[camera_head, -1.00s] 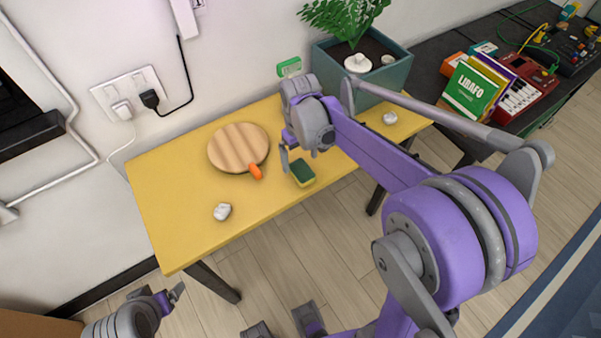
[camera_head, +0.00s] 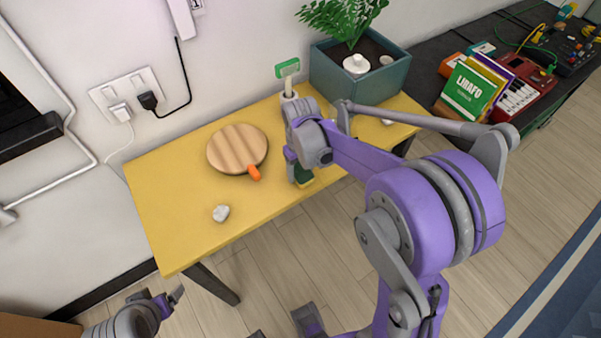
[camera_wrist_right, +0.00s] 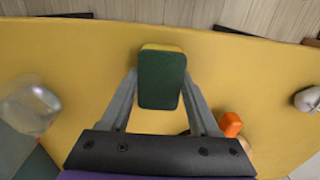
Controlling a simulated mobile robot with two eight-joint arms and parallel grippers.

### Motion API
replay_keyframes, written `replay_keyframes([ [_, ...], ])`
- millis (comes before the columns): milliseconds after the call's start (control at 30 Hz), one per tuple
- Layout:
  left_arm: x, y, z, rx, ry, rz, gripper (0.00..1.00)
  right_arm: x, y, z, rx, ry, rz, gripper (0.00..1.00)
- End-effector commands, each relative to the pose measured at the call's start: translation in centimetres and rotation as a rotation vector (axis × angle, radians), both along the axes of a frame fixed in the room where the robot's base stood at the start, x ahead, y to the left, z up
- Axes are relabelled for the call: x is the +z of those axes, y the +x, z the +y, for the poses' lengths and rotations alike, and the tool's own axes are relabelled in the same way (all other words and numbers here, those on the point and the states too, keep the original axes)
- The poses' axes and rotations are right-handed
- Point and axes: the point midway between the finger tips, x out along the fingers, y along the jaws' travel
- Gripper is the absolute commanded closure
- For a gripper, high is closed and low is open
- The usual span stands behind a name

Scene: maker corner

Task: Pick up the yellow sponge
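The yellow sponge (camera_head: 305,181) has a green top layer and lies near the front edge of the yellow table. My right gripper partly hides it in the head view. In the right wrist view the sponge (camera_wrist_right: 161,80) shows its green face, with a thin yellow edge at the far end. My right gripper (camera_head: 297,172) is down at the sponge, with one finger on each side. In the wrist view its fingertips (camera_wrist_right: 161,76) are very close to the sponge's sides; firm contact is not clear. My left gripper (camera_head: 170,298) is open and empty, below the table's left front.
A white lump (camera_head: 221,213) sits farther left. A green-topped stand (camera_head: 288,72) and teal planter (camera_head: 386,82) are behind my right arm. The table's left part (camera_head: 175,190) is clear.

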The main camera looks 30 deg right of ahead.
Motion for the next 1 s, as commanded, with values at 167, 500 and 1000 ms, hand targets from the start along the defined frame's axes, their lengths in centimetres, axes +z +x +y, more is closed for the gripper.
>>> replay_keyframes([
  [167,0.0,0.0,0.0,0.0,0.0,0.0,0.15,0.0,0.0,0.0,0.0,0.0,0.0,0.78],
  [500,0.0,0.0,0.0,0.0,0.0,0.0,0.15,0.4,0.0,0.0,0.0,0.0,0.0,0.99],
  [1000,0.9,0.2,0.0,0.0,0.0,-0.004,0.15,9.0,0.0,0.0,-0.001,0.0,0.0,1.0],
])
